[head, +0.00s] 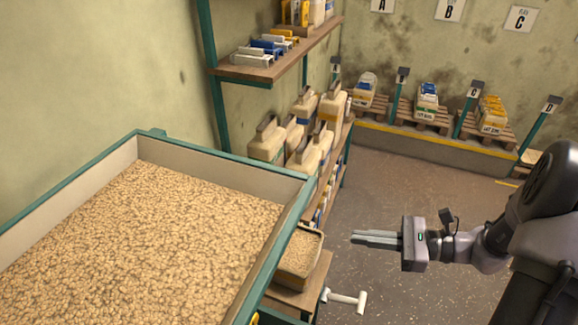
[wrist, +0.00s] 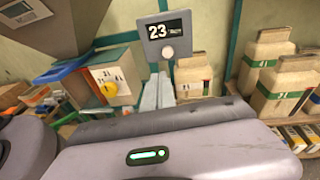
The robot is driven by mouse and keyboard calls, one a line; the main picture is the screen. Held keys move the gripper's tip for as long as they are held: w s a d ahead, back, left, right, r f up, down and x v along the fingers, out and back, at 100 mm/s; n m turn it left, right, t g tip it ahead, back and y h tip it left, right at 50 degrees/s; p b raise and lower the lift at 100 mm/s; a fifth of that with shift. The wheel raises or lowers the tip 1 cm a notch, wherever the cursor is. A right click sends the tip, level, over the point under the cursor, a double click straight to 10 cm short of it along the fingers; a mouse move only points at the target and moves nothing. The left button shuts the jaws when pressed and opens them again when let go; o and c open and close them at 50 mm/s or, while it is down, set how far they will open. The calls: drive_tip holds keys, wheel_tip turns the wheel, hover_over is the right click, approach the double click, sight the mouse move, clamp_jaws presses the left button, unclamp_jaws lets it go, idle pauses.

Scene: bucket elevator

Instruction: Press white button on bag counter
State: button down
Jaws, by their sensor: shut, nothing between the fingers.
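The bag counter (wrist: 166,27) shows in the wrist view as a grey box with a dark display reading 23. Its round white button (wrist: 168,52) sits below the display. My gripper (wrist: 158,79) is shut and empty, its two fingers side by side, the tips just below the button in the picture. I cannot tell how far the tips are from the counter. In the head view my gripper (head: 354,238) points left over the floor, beside the grain bin. I cannot make out the counter in the head view.
A box with a yellow dial (wrist: 108,88) stands left of the fingers. Labelled beige bags (wrist: 286,88) fill the shelf at right. The grain-filled bin (head: 290,215) is at left in the head view, a small grain tray (head: 300,268) beside it. Open floor (head: 410,190) lies beyond my gripper.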

drive_tip(key=shift+w+d+m+t, duration=0.45)
drive_tip(key=shift+d+m+t, duration=0.15)
drive_tip(key=shift+t, duration=0.1)
drive_tip(key=b, duration=0.1)
approach(292, 220)
drive_tip(key=f+x, duration=0.1)
drive_tip(key=x, duration=0.5)
drive_tip(key=shift+w, duration=0.5)
